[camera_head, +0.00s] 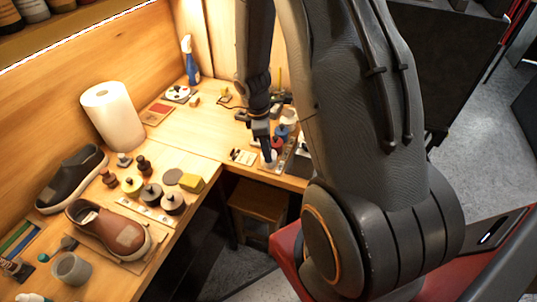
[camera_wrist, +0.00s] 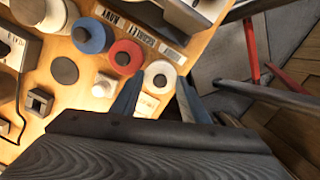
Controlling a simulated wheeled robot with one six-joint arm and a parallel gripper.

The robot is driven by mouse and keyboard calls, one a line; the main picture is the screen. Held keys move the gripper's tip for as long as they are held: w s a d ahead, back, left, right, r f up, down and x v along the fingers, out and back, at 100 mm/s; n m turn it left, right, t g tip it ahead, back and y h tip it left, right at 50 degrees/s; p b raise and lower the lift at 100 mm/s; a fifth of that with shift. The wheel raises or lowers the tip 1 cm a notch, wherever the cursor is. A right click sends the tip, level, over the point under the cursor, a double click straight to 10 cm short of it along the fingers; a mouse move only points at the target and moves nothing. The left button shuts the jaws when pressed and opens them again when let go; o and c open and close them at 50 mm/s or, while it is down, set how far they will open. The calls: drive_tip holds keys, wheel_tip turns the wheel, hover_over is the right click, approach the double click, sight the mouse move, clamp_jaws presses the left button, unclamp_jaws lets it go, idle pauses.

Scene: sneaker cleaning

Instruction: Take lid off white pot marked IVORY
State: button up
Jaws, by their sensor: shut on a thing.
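The white pot (camera_wrist: 160,68) has a round white top with a dark centre and shows just ahead of my gripper in the wrist view. A small label card, with lettering that seems to read IVORY, lies beside it. My gripper (camera_wrist: 160,84) has one finger on each side of this white top and is shut on its lid. In the head view my gripper (camera_head: 264,140) points down at the white pot (camera_head: 270,161) near the bench's front edge. I cannot tell whether the lid is raised from the pot.
A red pot (camera_wrist: 135,47) and a blue pot (camera_wrist: 100,28) stand in a row beside the white one, with label strips (camera_wrist: 158,45) behind. A small grey metal block (camera_wrist: 38,102) lies nearby. Shoes, a paper roll (camera_head: 113,117) and several jars occupy the left bench.

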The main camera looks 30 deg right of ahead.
drive_tip(key=shift+s+f, duration=0.1)
drive_tip(key=shift+s, duration=0.3)
